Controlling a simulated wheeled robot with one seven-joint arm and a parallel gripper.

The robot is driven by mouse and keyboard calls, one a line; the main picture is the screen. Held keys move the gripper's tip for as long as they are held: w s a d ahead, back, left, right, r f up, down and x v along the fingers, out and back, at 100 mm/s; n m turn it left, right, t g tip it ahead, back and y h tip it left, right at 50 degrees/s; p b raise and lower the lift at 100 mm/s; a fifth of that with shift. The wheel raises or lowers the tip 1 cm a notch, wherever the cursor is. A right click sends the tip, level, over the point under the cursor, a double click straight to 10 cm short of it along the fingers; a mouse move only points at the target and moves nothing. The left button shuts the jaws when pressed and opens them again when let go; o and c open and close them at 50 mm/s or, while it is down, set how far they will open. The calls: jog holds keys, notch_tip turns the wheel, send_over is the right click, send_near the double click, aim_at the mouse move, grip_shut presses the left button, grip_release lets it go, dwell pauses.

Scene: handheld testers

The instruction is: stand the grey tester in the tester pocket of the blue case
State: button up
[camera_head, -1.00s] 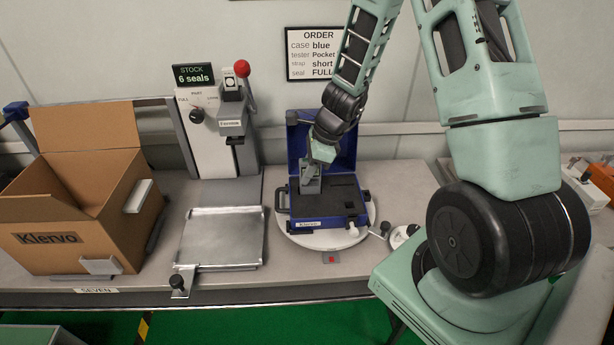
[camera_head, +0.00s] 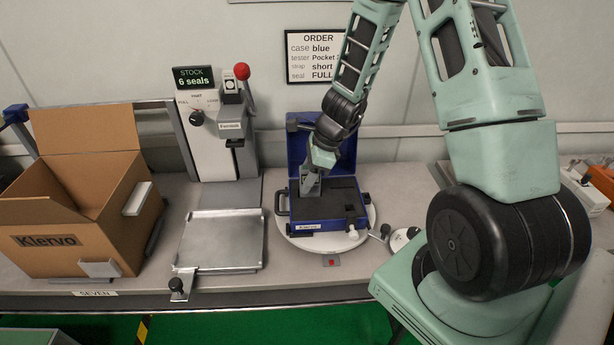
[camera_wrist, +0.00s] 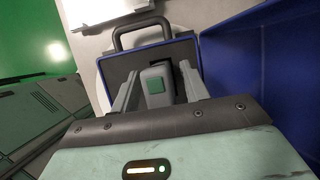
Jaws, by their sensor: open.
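The blue case (camera_head: 320,226) stands open on the round turntable, its lid (camera_head: 338,151) raised at the back and dark foam inside. My gripper (camera_head: 309,190) is down over the left part of the foam. In the wrist view my gripper (camera_wrist: 158,72) has its two fingers apart. The grey tester (camera_wrist: 155,73), with a green square on it, stands between them at the foam. Whether the fingers touch it, and how deep it sits in the pocket, I cannot tell. In the head view my gripper largely hides the tester.
A metal tray (camera_head: 222,241) lies left of the case, below the seal press (camera_head: 218,130) with its red-knobbed lever. An open cardboard box (camera_head: 75,225) stands at the far left. The case handle (camera_wrist: 140,32) shows in the wrist view. The order sign (camera_head: 314,56) hangs behind.

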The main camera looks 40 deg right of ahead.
jog(key=p+v, duration=0.2)
jog(key=v, duration=0.9)
jog(key=s+a+r+n+g, duration=0.1)
jog(key=s+a+r+n, duration=0.2)
jog(key=a+n, duration=0.4)
jog(key=s+a+r+n+g, duration=0.15)
jog(key=a+n, duration=0.35)
jog(key=a, duration=0.5)
jog(key=s+a+r+n+h, duration=0.1)
jog(key=s+a+r+n, duration=0.1)
jog(key=s+a+n, duration=0.3)
jog(key=s+a+r+n+h, duration=0.1)
jog(key=s+a+n, duration=0.4)
jog(key=s+n, duration=0.7)
jog(key=n+h, duration=0.1)
jog(key=n, duration=0.2)
jog(key=shift+s+a+r+n, duration=0.3)
jog(key=shift+a+r, duration=0.1)
